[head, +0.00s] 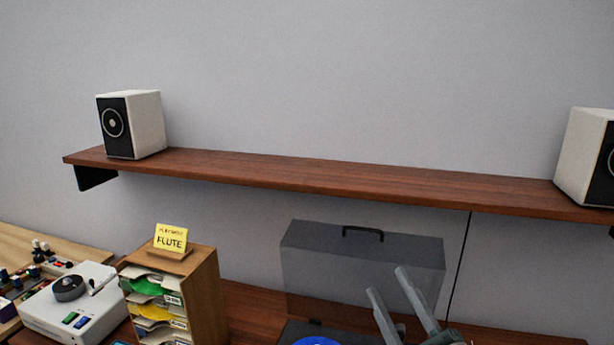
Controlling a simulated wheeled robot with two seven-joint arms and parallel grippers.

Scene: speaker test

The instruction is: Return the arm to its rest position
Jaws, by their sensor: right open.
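My right gripper (387,282) shows at the lower right of the head view, with two grey fingers pointing up and to the left. The fingers are apart and nothing is seen between them. They show in front of a grey see-through case (340,258) with a black handle, and I cannot tell how far they are from it. The rest of the right arm is mostly cut off by the lower edge. My left gripper is not in view.
A wooden wall shelf (330,173) bears a left speaker (131,124) and a right speaker (585,155). Below are a white device (80,300), a wooden sorter (205,295) with a yellow FLUTE note (171,238), and a partly cut-off blue disc (318,341).

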